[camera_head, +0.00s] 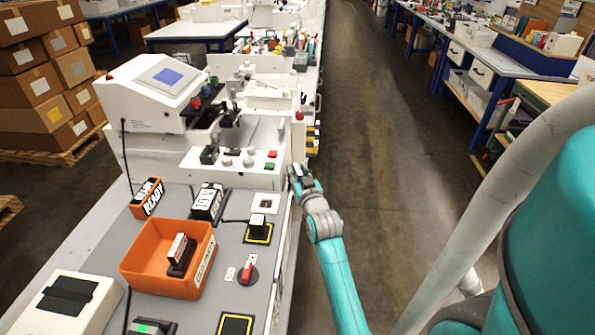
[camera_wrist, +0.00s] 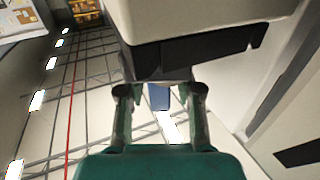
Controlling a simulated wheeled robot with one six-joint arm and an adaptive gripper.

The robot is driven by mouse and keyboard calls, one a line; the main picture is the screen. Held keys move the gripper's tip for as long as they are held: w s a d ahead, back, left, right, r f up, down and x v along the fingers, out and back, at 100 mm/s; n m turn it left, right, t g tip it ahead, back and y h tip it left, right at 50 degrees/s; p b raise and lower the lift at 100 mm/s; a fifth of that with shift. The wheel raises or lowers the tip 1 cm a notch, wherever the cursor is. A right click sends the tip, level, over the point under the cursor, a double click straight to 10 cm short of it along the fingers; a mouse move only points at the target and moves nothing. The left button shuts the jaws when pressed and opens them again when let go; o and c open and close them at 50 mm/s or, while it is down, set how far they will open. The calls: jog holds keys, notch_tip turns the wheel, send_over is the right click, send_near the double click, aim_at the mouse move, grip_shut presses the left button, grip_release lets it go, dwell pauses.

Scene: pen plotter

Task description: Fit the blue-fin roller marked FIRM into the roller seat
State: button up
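My gripper (camera_head: 301,176) is beside the right-hand side of the white plotter (camera_head: 235,150), near its edge. In the wrist view its two fingers (camera_wrist: 160,100) stand apart, with a small blue patch between them. A pale body with a dark underside lies just beyond the fingertips; I cannot tell whether the fingers hold part of it. A pale block with a dark base (camera_head: 178,252) lies in the orange bin (camera_head: 140,258). Another dark block with a pale top (camera_head: 258,226) stands on a yellow-edged pad. I cannot read FIRM anywhere or make out the roller seat.
A READY sign (camera_head: 148,198), a black labelled box (camera_head: 207,203), a white square frame (camera_head: 265,203) and a red knob (camera_head: 248,272) are on the grey bench top. A yellow-edged black pad (camera_head: 235,325) is at the front. The aisle floor (camera_head: 375,150) to the right is clear.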

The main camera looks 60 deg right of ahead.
jog(key=shift+r, duration=0.15)
jog(key=v, duration=1.2)
